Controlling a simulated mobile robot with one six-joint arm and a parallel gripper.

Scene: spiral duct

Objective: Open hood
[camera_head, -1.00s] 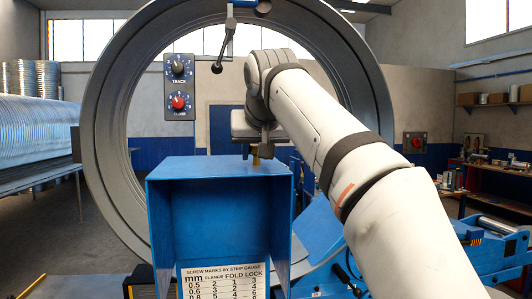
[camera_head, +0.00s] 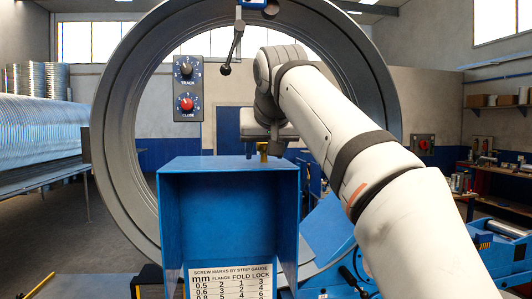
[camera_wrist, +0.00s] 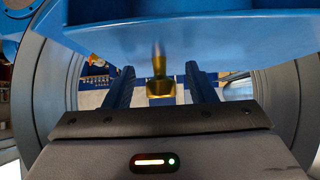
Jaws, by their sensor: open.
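The blue hood (camera_head: 228,178) is a box shape with its front side open, below my gripper, in the head view. A brass knob (camera_head: 264,150) stands up at the back of its top, toward the right. My gripper (camera_head: 263,148) is open there, with one finger on each side of the knob. In the wrist view the brass knob (camera_wrist: 161,80) sits between the two open fingers (camera_wrist: 161,88), with a gap on both sides. The blue hood surface (camera_wrist: 190,30) fills the top of that view. Whether the fingers touch the hood's top is hidden.
A large grey ring (camera_head: 112,150) stands behind the hood. A lever with a black ball (camera_head: 225,69) hangs above. A panel with two knobs (camera_head: 188,88) is left of my gripper. A label table (camera_head: 230,282) shows inside the hood. A corrugated duct (camera_head: 40,130) lies at left.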

